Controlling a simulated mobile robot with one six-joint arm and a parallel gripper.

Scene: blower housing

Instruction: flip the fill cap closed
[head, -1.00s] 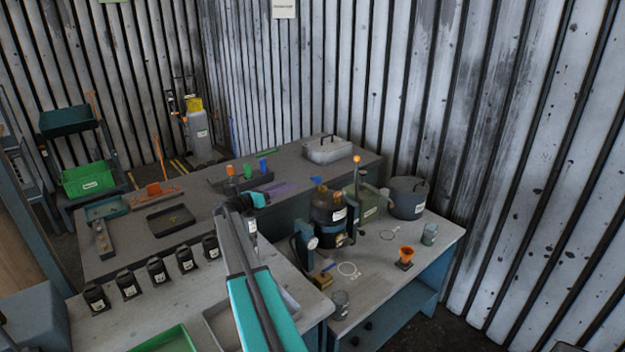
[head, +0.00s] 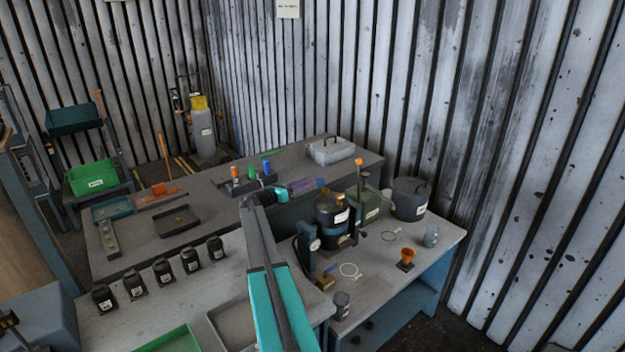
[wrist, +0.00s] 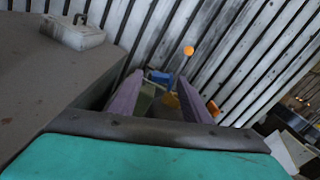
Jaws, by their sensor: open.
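The blower housing seems to be the dark round pot (head: 331,216) with a white label, on the right-hand bench in the head view. A small blue part (head: 320,182) shows just above its upper left side; I cannot tell for sure that it is the fill cap. My gripper (head: 302,186), with purple fingers, points at that part from the left, close to it. In the wrist view my gripper (wrist: 160,76) is open, with the blue part (wrist: 158,77) and an orange-yellow part (wrist: 171,100) seen between or beyond its fingers. Whether anything touches is unclear.
An upright lever with an orange ball (head: 358,163) stands right behind the pot. A grey lidded pot (head: 409,199) is farther right. A grey case (head: 330,151) lies on the back bench.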

